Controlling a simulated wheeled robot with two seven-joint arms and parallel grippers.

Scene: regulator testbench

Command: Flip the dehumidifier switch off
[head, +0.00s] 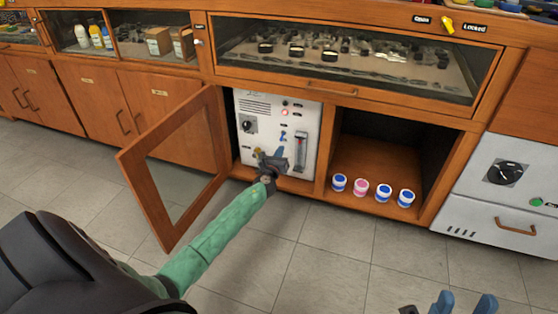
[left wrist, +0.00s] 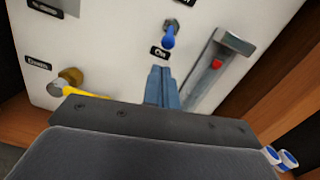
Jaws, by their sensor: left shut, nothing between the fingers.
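The white dehumidifier panel (head: 255,105) stands inside the open cabinet bay. It also shows in the left wrist view (left wrist: 110,45). Its blue switch lever (left wrist: 169,40) hangs down from a metal collar towards a black "On" label (left wrist: 160,53). The switch is small in the head view (head: 283,136). My left gripper (head: 273,154) is in front of the panel, empty, its blue fingers (left wrist: 161,73) shut together. In the left wrist view the fingertips are just below the label and appear apart from the lever. My right gripper (head: 465,302) has its fingers apart at the bottom edge.
An open glass-paned wooden door (head: 133,167) stands left of my left arm. A yellow-handled drain valve (left wrist: 85,94) and a gauge with a red mark (left wrist: 216,64) flank the fingers. Several small jars (head: 361,187) stand on the shelf at right.

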